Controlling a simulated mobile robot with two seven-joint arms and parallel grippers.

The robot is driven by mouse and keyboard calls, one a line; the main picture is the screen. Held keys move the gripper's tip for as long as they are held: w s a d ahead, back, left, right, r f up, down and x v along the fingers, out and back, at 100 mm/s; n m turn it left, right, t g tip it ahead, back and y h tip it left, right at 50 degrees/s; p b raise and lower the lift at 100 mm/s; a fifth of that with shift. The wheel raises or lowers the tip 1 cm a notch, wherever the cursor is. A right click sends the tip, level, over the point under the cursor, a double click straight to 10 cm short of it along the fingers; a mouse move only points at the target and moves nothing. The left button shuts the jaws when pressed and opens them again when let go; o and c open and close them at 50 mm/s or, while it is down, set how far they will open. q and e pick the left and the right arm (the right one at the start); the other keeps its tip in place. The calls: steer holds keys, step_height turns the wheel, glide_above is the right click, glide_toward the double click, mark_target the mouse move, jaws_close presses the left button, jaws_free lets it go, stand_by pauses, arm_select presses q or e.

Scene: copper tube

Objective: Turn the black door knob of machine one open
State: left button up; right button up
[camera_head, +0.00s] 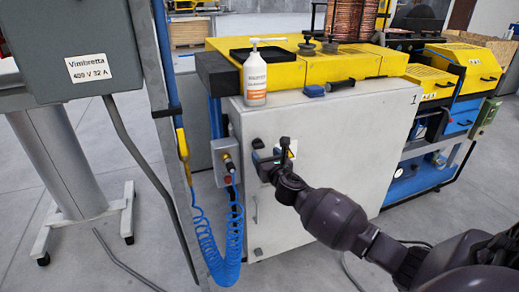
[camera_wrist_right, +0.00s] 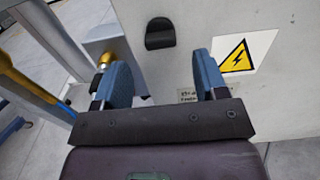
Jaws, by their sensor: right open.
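The black door knob (camera_wrist_right: 160,33) sits on the grey door of machine one (camera_head: 310,190), whose front carries the number 1. In the right wrist view it shows beyond the fingertips, between them and a little above. My right gripper (camera_wrist_right: 160,80) is open, its two blue-padded fingers apart and empty, pointing at the door. My left gripper is in neither view.
A grey control box (camera_head: 227,161) with a coiled blue hose (camera_head: 222,245) is just left of the gripper. A yellow warning sign (camera_wrist_right: 238,56) is right of the knob. A white bottle (camera_head: 255,80) stands on top. Open floor lies in front.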

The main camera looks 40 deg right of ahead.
mark_target(260, 147)
steer(key=shift+b+x, duration=0.4)
steer(key=shift+x, duration=2.35)
steer(key=shift+s, duration=0.1)
steer(key=c, duration=0.9)
